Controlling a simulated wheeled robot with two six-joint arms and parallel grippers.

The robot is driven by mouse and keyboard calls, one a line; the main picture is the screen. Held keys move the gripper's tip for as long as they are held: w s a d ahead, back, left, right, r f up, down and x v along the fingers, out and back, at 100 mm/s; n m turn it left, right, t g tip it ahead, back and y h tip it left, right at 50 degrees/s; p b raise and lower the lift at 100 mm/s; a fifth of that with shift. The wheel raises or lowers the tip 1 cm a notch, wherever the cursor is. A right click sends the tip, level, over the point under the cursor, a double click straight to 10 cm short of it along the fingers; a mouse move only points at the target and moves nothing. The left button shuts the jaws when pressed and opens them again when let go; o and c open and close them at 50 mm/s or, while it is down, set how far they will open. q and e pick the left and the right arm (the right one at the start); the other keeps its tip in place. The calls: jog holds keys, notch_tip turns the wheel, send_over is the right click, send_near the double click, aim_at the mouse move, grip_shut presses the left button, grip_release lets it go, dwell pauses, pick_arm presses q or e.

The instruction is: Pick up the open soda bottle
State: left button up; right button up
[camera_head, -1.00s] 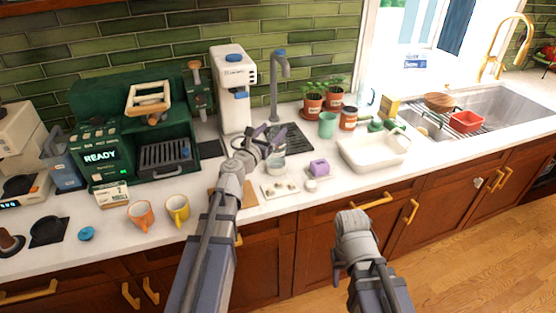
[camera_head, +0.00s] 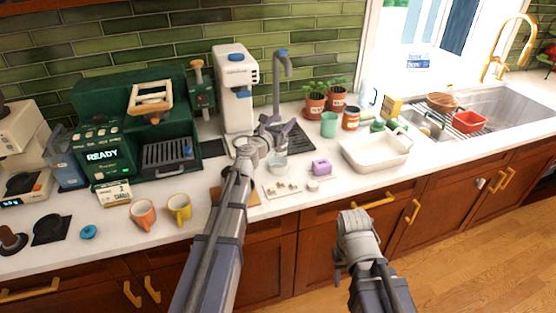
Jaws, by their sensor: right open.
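My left gripper (camera_head: 275,130) reaches over the counter in front of the white soda machine (camera_head: 237,85). Its dark fingers point away toward the black drip mat; the space between them is too small and cluttered to read. A clear, open-topped vessel (camera_head: 278,164) stands just below and right of the fingers, partly covered by them. It may be the open soda bottle, but I cannot tell, nor whether the fingers touch it. My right gripper (camera_head: 345,262) is low in front of the cabinets, away from the counter objects; its fingers are barely visible.
A small tray (camera_head: 282,190), a purple block (camera_head: 321,167) and a white basin (camera_head: 376,160) lie to the right. A gooseneck tap (camera_head: 276,85) rises behind the gripper.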

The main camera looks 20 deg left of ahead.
pick_arm(q)
grip_shut()
dwell(0.3)
dwell(0.9)
